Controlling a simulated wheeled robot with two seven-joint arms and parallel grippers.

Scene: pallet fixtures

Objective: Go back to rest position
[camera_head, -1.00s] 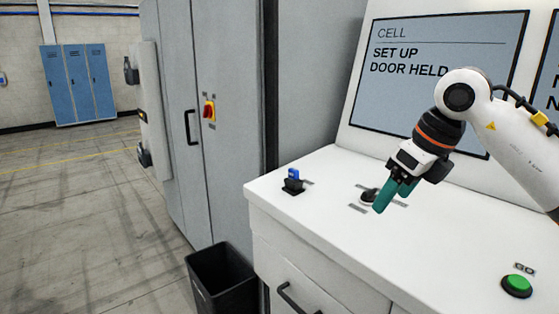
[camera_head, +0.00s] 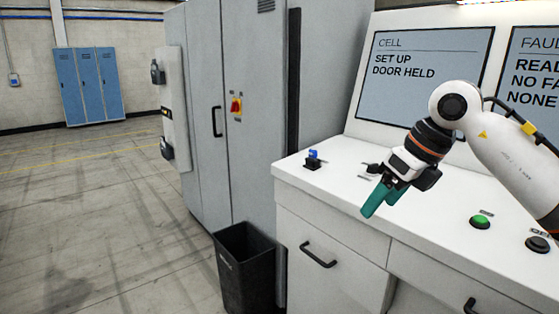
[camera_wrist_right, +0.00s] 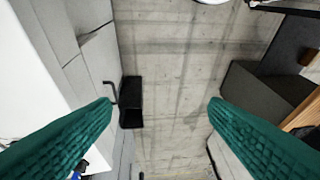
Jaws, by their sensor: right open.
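My right gripper (camera_head: 383,198) is in front of the white control desk (camera_head: 343,212) in the head view, with its teal fingers pointing down and to the left. In the right wrist view its two teal fingers (camera_wrist_right: 160,125) are wide apart with nothing between them, and the floor shows below. Behind the gripper, a dark knob (camera_head: 374,168) on the desk top is partly hidden. My left gripper is not in view.
A blue switch (camera_head: 313,158), a green button (camera_head: 480,222) and a black button (camera_head: 537,244) are on the desk. A black bin (camera_head: 245,268) stands beside it, before a grey cabinet (camera_head: 250,130). Blue lockers (camera_head: 88,85) stand far left. The left floor is clear.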

